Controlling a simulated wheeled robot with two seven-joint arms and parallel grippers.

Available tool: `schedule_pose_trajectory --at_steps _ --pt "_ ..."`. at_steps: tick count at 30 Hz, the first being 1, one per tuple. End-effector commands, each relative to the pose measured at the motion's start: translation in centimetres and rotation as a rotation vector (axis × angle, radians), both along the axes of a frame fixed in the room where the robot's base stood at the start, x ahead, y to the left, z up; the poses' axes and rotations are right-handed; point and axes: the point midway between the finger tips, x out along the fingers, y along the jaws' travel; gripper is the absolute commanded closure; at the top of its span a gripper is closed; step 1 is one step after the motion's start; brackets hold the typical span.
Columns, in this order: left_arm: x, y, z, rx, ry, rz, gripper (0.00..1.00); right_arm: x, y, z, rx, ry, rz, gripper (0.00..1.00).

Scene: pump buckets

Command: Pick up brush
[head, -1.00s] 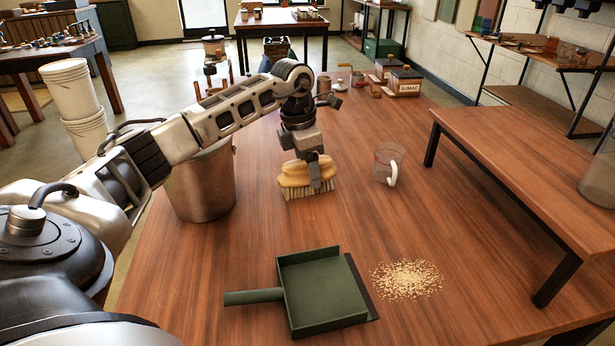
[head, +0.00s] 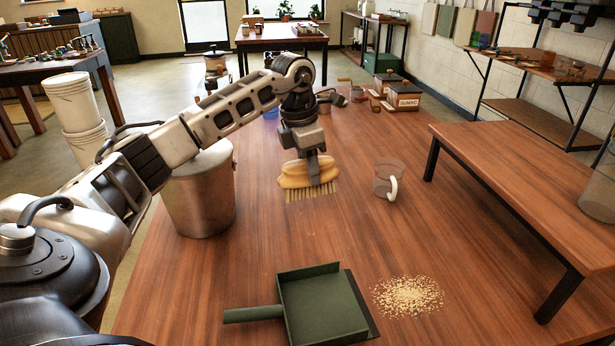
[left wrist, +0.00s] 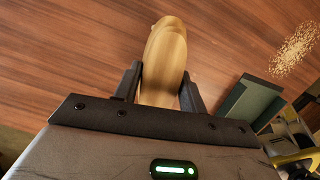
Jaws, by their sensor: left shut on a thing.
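The brush (head: 296,178) has a tan wooden body and pale bristles that point down. My left gripper (head: 314,177) is shut on its body, and the brush appears to be held above the table. In the left wrist view the brush (left wrist: 164,58) sits between the two dark fingers of my left gripper (left wrist: 160,88). The far side of the brush is hidden in the head view. My right gripper is not in view.
A green dustpan (head: 321,308) and a pile of pale crumbs (head: 407,296) lie at the front of the wooden table (head: 240,262). A clear mug (head: 383,181) stands right of the brush. A metal pot (head: 202,195) stands left, beneath my arm. A raised shelf (head: 520,180) is at right.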

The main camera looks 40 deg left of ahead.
Motion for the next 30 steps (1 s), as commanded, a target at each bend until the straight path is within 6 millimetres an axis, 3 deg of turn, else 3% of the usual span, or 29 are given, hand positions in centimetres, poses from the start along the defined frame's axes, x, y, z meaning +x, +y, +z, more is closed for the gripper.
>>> schedule_pose_trajectory --at_steps 7,18,30 --pt "-2.1 -3.9 5.4 0.001 -0.006 -0.006 0.83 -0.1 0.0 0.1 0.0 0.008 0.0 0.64" --pt "-5.6 -10.0 8.1 0.0 -0.001 -0.005 0.83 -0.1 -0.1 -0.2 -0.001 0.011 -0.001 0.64" --pt "-6.6 -11.6 8.9 0.001 0.001 -0.001 0.83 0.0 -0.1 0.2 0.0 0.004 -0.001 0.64"
